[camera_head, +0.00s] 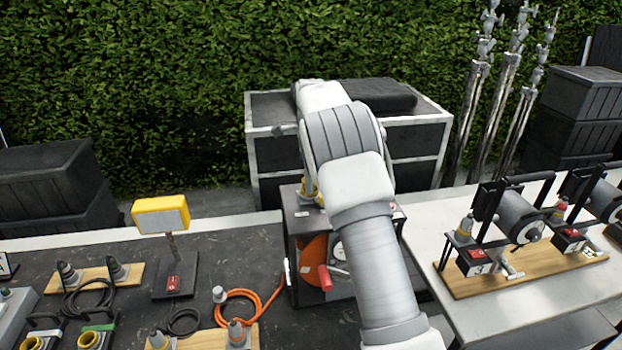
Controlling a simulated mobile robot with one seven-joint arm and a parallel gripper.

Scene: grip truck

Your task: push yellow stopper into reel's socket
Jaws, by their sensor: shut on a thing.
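An orange reel (314,258) with a red handle (326,279) sits in a dark frame (292,222) under my arm. A small yellow piece (308,187) shows at the top of this frame, beside my arm; I cannot tell whether it is the stopper or whether it is seated in a socket. My arm crosses the middle of the view and covers the right part of the reel unit. My gripper is hidden behind my own arm links, so its jaws and what they hold do not show. The reel's socket cannot be made out.
Grey reels (520,215) stand on a wooden board (520,270) on the white table at right. A yellow lamp (161,215), an orange cable (240,294) and plugs on wooden boards (97,274) lie left on the dark top. A black case (280,105) stands behind.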

